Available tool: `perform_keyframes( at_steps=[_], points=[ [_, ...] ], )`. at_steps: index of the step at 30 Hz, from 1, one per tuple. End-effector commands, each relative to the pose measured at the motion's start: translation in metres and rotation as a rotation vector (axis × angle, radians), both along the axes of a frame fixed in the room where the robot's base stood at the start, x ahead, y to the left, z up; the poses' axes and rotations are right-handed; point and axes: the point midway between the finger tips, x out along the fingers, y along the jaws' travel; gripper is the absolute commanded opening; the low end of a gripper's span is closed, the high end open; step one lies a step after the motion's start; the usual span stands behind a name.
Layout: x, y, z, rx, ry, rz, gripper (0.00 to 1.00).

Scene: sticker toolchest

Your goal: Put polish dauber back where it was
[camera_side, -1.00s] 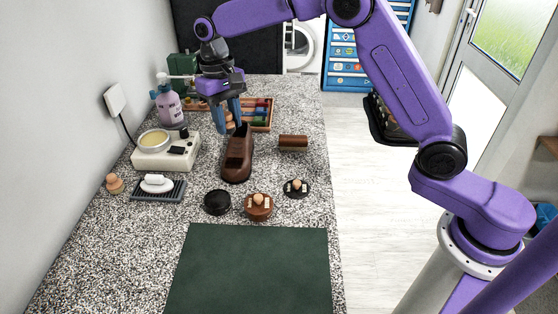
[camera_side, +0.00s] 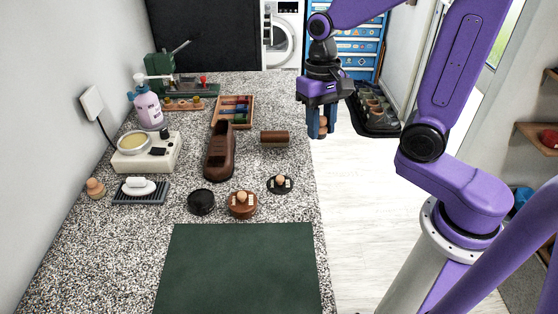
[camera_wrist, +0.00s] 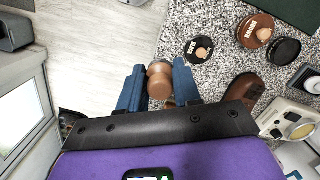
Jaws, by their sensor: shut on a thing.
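My gripper (camera_side: 321,134) is shut on a polish dauber (camera_wrist: 160,80), a small turned wooden knob. It also shows between the blue fingers in the side view (camera_side: 323,126). My gripper holds it in the air around the right edge of the counter. Two similar wooden knobs sit on the brown tin (camera_side: 243,205) and the black tin (camera_side: 279,186); another wooden knob (camera_side: 95,188) stands at the left by the wall. The brown shoe (camera_side: 219,152) lies on the counter, left of my gripper.
A black tray (camera_side: 380,127) with several items is behind and right of my gripper. A brown roll-shaped brush (camera_side: 274,138), a black round lid (camera_side: 201,202), a soap dish (camera_side: 140,198), a white warmer (camera_side: 146,158) and a green mat (camera_side: 240,270) occupy the counter.

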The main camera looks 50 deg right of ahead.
Motion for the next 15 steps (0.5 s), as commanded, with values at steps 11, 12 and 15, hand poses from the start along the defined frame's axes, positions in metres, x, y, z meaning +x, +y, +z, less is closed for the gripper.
perform_keyframes(
  at_steps=[11,12,15],
  points=[
    [-0.013,-0.009,-0.013,-0.001,0.004,-0.032,0.04],
    [-0.008,-0.008,-0.016,0.000,0.005,-0.031,0.04],
    [0.006,-0.007,-0.022,-0.001,0.005,-0.031,0.04]
  ],
)
